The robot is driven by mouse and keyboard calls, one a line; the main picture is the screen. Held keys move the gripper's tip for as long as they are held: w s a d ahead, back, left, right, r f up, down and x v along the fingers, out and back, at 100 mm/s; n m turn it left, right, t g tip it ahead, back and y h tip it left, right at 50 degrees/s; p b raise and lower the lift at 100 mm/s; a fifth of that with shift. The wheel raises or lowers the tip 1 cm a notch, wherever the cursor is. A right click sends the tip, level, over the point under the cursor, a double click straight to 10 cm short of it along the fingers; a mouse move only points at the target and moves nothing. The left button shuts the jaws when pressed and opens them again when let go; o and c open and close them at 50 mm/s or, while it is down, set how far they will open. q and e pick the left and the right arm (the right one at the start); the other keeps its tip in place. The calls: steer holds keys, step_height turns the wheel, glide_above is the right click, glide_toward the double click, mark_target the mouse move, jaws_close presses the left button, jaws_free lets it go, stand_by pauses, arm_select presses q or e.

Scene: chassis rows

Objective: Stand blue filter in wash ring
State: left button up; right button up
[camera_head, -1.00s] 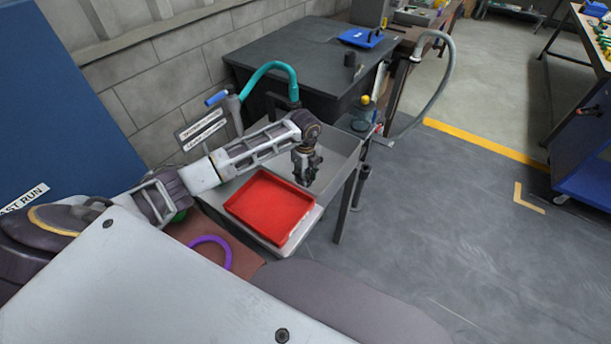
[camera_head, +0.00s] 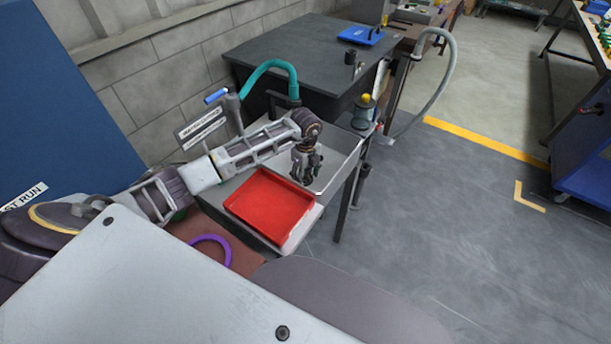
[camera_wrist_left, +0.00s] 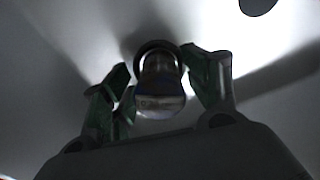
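My left gripper (camera_head: 304,178) points down over the grey sink tray, just behind and to the right of the red tray. In the left wrist view, its green-padded fingers (camera_wrist_left: 160,82) are spread on both sides of a shiny rounded cylinder with a faint bluish band, seemingly the blue filter (camera_wrist_left: 161,92). A narrow gap shows between the left finger and the filter. A dark ring, perhaps the wash ring (camera_wrist_left: 152,46), shows around the filter's far end; how well it is seated is too dark to tell. In the head view the gripper hides the filter. My right gripper is not visible.
A teal hose (camera_head: 268,66), a label sign and a yellow-topped jar (camera_head: 364,112) stand behind. A purple ring (camera_head: 228,250) lies nearer.

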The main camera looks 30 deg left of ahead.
arm_select(q)
step_height(320, 180, up, 12)
steer(key=shift+f, duration=0.25)
stand_by(0.4)
steer(key=shift+c, duration=0.5)
stand_by(1.1)
